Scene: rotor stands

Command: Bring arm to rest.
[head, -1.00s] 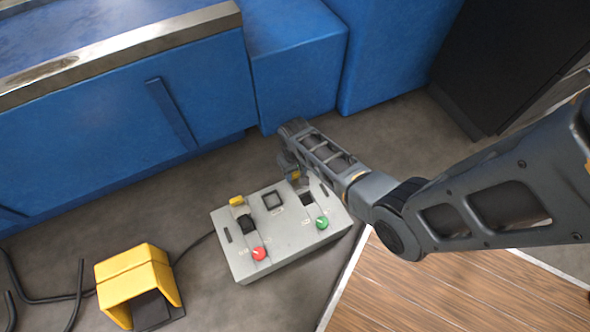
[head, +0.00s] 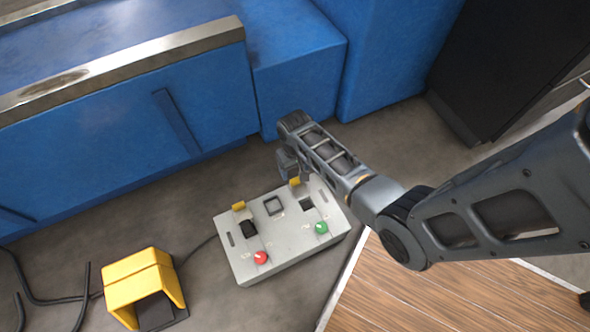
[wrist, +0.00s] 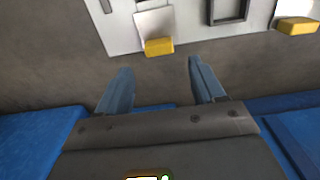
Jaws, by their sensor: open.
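My gripper (wrist: 160,82) is open and empty in the wrist view, with its two fingers spread apart. A grey control box (head: 282,249) lies ahead of the fingers, and its panel (wrist: 185,25) fills the top of the wrist view. The box has a red button (head: 260,257), a green button (head: 321,228) and yellow tabs, one on the left (head: 238,205). In the head view my arm reaches in from the right and its end hangs by the box's far edge. The fingertips are hard to make out there. I see no contact with the box.
A yellow foot pedal housing (head: 140,280) stands on the grey floor at lower left, with black cables (head: 50,298) beside it. A blue machine base (head: 120,110) runs along the back. A dark cabinet (head: 500,70) stands at upper right. Wooden boards (head: 430,295) lie at lower right.

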